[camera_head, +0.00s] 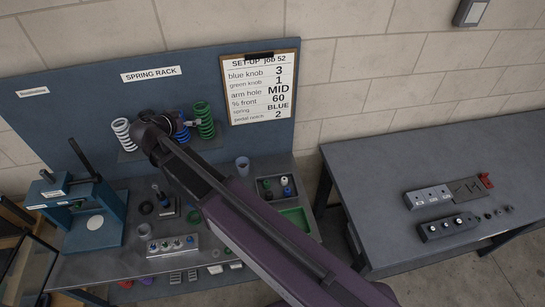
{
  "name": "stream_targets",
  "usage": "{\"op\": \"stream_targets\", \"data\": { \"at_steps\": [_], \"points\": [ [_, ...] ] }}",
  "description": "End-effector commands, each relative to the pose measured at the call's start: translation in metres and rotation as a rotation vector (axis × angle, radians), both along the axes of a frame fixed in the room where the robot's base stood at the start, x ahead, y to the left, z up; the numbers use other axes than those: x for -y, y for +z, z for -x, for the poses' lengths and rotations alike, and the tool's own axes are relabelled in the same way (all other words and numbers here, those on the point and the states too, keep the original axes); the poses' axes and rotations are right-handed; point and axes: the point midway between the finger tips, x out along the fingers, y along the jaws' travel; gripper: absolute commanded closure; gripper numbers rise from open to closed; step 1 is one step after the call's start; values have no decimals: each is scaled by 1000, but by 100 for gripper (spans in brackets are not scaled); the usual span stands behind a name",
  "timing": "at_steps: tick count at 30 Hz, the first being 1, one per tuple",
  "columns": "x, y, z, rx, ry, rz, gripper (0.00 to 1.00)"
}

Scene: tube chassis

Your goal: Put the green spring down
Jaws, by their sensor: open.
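The green spring (204,120) stands upright on the spring rack (145,153), to the right of the blue spring (182,131). My gripper (160,125) is in front of the rack, at the end of my arm, left of the green spring and overlapping the blue spring in the picture. Its jaws are open, but the fingertips are hard to make out against the dark panel. I see a clear gap in the picture between my gripper and the green spring. My arm hides part of the bench below the rack.
A white spring (124,134) stands at the rack's left. A set-up sheet (260,87) hangs on the panel. A blue press (90,215) stands at the bench's left. A dark divided tray (277,188) and a green tray (297,219) lie right. The right table (400,165) is mostly clear.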

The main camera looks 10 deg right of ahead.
Motion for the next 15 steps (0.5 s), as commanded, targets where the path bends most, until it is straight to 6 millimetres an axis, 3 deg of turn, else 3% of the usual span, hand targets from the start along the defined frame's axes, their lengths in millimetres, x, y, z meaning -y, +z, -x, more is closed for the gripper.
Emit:
{"op": "stream_targets", "data": {
  "at_steps": [8, 15],
  "points": [
    [86, -31, 21, -273, -21, 5, 0],
    [155, -59, 53, -548, 29, -43, 0]
  ]
}}
